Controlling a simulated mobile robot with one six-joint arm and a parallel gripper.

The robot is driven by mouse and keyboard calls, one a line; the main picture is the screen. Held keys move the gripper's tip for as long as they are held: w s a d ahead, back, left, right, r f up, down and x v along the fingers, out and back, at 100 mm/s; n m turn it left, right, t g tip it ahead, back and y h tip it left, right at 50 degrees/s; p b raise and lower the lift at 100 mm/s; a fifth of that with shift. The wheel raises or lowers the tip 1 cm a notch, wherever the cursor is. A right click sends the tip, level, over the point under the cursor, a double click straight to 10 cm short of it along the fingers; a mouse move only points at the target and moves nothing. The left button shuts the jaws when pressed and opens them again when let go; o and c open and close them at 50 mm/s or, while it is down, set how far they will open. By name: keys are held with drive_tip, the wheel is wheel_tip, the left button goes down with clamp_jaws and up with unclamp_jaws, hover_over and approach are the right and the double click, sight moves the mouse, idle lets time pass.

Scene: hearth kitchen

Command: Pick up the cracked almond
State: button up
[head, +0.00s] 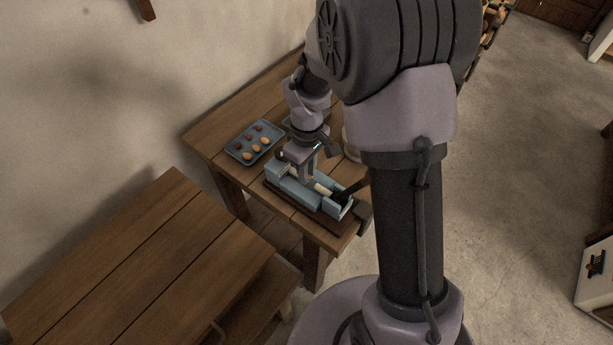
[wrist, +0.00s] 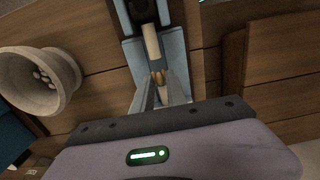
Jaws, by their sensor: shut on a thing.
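My gripper (wrist: 160,92) reaches down over a light-blue cracking device (head: 282,176) on the wooden table. In the wrist view its two fingers are shut on a small brown almond (wrist: 157,77). The almond sits between the fingertips, in line with a pale rod (wrist: 151,42) of the blue device (wrist: 172,45). I cannot tell whether the almond still touches the device, and the fingers hide part of it. In the head view the gripper (head: 308,178) covers most of this spot.
A blue tray (head: 236,150) with several brown and tan nuts lies on the table behind the device. A pale bowl (wrist: 62,95) with small light pieces in it stands at the left of the wrist view. A wooden bench (head: 130,255) stands in front, with its top bare.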

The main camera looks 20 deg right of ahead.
drive_tip(key=shift+r+p, duration=0.45)
drive_tip(key=shift+r, duration=0.25)
wheel_tip(320, 180, up, 6)
drive_tip(key=p, duration=0.5)
drive_tip(key=shift+r, duration=0.1)
